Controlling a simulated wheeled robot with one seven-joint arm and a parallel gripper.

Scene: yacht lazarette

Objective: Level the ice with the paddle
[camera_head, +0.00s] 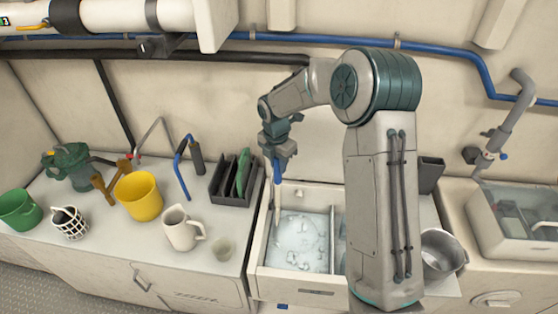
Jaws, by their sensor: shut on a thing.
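My gripper (278,160) is above the back left of an open white bin (258,250). It is shut on the paddle (277,201), whose pale lower part hangs down, nearly upright, along the bin's left side. The paddle's lower end reaches down to the bin's inside; I cannot tell whether it touches the ice. The ice (300,240) is a pale, lumpy layer with an uneven surface. An upright divider closes it off on the right. My arm hides the bin's right part.
A dark rack (235,183) stands close left of the bin. A metal pot (441,254) sits on the right.

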